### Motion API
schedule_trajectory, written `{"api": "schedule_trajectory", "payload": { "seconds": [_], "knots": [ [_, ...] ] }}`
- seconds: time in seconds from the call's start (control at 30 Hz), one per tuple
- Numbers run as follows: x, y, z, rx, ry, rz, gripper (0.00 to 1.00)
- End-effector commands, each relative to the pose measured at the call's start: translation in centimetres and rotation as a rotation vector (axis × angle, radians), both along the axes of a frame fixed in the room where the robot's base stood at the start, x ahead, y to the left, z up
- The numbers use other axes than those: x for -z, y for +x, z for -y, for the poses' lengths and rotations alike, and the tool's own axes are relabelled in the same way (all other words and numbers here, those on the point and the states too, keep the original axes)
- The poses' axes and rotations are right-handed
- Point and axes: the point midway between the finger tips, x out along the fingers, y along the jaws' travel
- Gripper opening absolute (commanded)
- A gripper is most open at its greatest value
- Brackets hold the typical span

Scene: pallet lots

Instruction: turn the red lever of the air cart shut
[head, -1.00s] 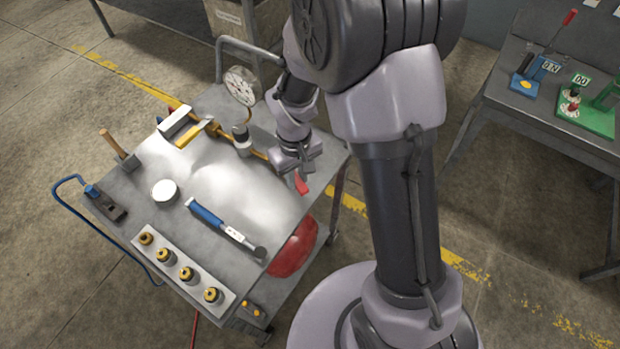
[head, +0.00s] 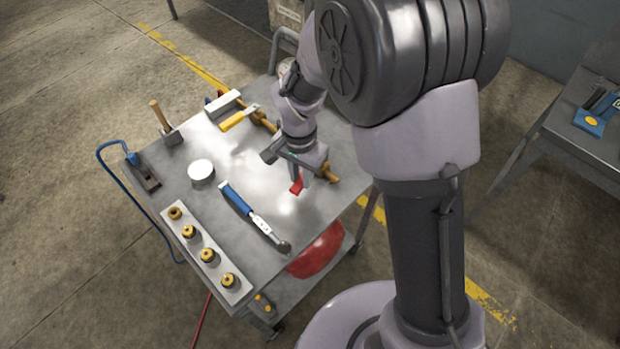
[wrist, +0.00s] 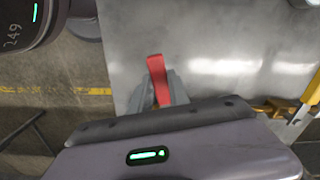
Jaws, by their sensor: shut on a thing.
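The red lever (head: 297,187) shows below my gripper (head: 306,178) over the right part of the air cart (head: 283,214). In the wrist view the lever (wrist: 157,78) stands between the grey fingertips of my gripper (wrist: 160,92), which are shut on it. Its red end sticks out beyond the fingers. A brass pipe (head: 329,172) runs along the cart's far right side, beside my gripper. My gripper hides the lever's pivot, so I cannot tell how it lies against the pipe.
On the cart top are a blue-handled wrench (head: 238,202), a white round tin (head: 201,171), a hammer (head: 161,118), and a strip with several brass fittings (head: 208,256). A red tank (head: 318,254) sits below. A grey bench (head: 588,130) stands at the right.

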Motion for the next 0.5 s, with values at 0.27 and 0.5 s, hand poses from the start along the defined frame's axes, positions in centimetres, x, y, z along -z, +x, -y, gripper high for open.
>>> {"api": "schedule_trajectory", "payload": {
  "seconds": [0.27,0.5],
  "knots": [
    [0.0,1.0,-1.1,0.166,0.001,0.002,0.0],
    [0.0,1.5,-1.6,0.242,0.0,0.001,0.0]
  ]
}}
